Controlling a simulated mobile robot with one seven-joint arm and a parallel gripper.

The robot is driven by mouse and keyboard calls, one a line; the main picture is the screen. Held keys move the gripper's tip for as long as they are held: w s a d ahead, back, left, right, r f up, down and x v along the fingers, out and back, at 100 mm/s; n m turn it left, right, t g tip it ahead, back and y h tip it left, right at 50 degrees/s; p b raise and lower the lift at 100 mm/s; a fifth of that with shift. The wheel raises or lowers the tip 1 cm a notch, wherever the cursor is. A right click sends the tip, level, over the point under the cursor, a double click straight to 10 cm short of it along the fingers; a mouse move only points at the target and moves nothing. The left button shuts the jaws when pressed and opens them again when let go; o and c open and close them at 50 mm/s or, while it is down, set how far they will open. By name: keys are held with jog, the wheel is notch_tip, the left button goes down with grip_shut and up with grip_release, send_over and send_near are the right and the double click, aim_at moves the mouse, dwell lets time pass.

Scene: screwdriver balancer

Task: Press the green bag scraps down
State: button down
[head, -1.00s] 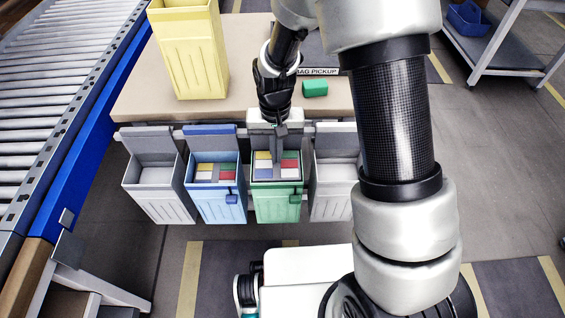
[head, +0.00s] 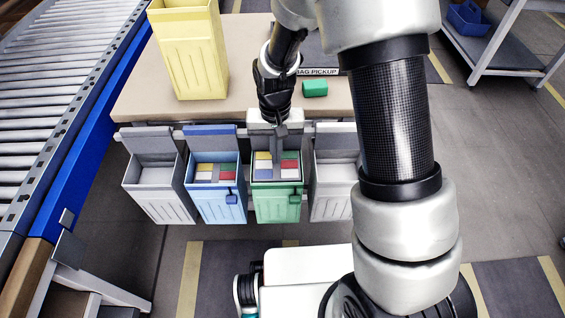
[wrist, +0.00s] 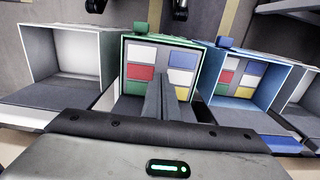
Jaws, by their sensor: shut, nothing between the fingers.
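The green bin (head: 277,206) hangs in the row at the front of the table, with coloured scraps (head: 289,164) in red, white, yellow and blue inside. The green bin also shows in the wrist view (wrist: 203,53), with its scraps (wrist: 141,72) lying flat in two columns. My gripper (head: 280,152) is above the green bin's scraps, pointing down. In the wrist view my shut fingers (wrist: 165,88) reach over the middle of the scraps and hold nothing. I cannot tell whether the fingertips touch the scraps.
A blue bin (head: 217,205) with similar scraps is just left of the green bin. Pale empty bins stand at the left end (head: 160,203) and right (head: 331,202). A tall yellow bin (head: 190,60) and a green block (head: 315,88) are on the table. A roller conveyor (head: 50,100) runs along the left.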

aim_at(277, 167)
jog(key=shift+f, duration=0.1)
dwell(0.3)
jog(key=shift+f+b, duration=1.05)
jog(key=shift+f, duration=0.3)
jog(key=shift+f+b, duration=0.4)
jog(key=shift+f, duration=1.4)
notch_tip(277, 167, up, 9)
jog(key=p, duration=0.7)
jog(key=shift+r, duration=0.1)
